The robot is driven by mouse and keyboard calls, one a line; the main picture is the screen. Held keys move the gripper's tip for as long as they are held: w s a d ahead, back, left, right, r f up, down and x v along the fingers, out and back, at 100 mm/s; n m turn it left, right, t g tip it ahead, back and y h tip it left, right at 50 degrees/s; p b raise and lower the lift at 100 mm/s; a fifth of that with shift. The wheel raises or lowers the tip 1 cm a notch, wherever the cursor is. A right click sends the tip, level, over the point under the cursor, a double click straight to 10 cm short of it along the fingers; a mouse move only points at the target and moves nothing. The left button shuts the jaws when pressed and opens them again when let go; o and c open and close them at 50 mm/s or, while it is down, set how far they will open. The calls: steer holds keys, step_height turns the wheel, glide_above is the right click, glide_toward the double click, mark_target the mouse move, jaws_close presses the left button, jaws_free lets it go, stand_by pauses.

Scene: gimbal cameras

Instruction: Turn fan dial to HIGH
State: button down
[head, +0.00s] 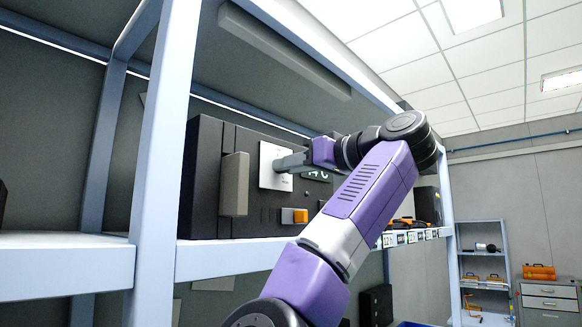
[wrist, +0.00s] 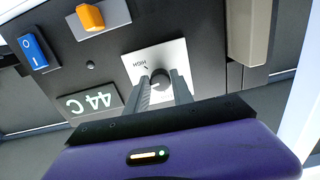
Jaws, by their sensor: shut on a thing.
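The fan dial (wrist: 160,78) is a dark round knob on a white plate (wrist: 133,60). The plate carries the word HIGH with a short tick, upside down in the wrist view. My gripper (wrist: 160,83) has one finger on each side of the dial and is shut on it. A small light mark shows near the dial's lower left, apart from the HIGH tick. In the head view my gripper (head: 281,164) reaches the white plate (head: 268,178) from the right; the dial is hidden there.
The dark panel (head: 208,200) stands on a shelf (head: 225,255) behind a grey upright (head: 160,150). A beige handle (wrist: 250,30) is beside the plate.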

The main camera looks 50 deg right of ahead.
steer(key=m+b, duration=0.1)
steer(key=m, duration=1)
steer(key=shift+r+m, duration=0.15)
steer(key=shift+m, duration=0.15)
steer(key=shift+s, duration=0.1)
stand_by(0.4)
steer(key=c, duration=1.1)
jaws_free()
steer(key=s+b, duration=0.7)
steer(key=b, duration=0.3)
steer(key=shift+s+d, duration=0.15)
steer(key=shift+s, duration=0.2)
